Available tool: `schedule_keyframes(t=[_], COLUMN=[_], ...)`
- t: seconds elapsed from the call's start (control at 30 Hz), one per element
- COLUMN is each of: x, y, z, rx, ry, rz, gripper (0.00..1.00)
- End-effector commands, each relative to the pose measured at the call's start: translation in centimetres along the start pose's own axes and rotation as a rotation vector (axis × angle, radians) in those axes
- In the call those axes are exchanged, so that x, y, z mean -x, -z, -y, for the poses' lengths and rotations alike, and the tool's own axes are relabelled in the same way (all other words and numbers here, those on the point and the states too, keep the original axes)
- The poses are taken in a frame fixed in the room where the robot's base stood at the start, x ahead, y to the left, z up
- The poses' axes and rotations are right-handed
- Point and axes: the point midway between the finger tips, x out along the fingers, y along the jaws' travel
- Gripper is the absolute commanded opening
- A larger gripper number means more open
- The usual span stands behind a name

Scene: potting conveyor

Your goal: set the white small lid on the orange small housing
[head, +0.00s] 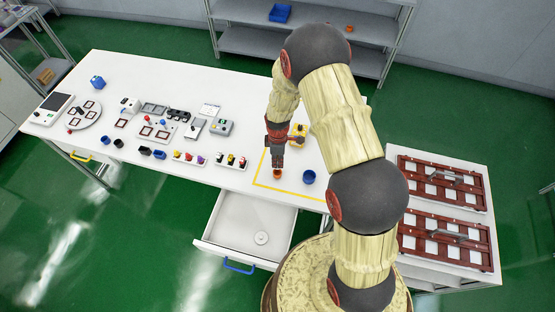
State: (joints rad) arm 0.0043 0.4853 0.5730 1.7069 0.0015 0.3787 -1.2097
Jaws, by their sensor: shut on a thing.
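My gripper (277,163) points down over the near part of the white table, inside the yellow taped outline. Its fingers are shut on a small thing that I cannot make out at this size. The orange small housing (277,173) shows right under the fingertips. I cannot tell whether the fingers or what they hold touch it. A white round disc, like a lid (261,238), lies in the open drawer; I cannot tell whether it is the small lid. No other white lid is clearly visible.
A blue cup (309,177) stands right of the gripper, and a yellow object (298,132) behind it. The open drawer (225,232) juts out below the table's front edge. Several small parts and trays fill the table's left side. Red-brown framed panels (440,183) lie at right.

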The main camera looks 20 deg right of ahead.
Motion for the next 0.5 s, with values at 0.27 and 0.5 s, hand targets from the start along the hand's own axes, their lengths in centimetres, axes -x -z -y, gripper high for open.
schedule_keyframes(t=[0.27, 0.5], x=[-0.7, -2.4], y=[0.0, 0.0], z=[0.0, 0.0], rx=[0.013, 0.013], ry=[-0.002, -0.002], rz=[0.001, 0.000], gripper=[0.01, 0.01])
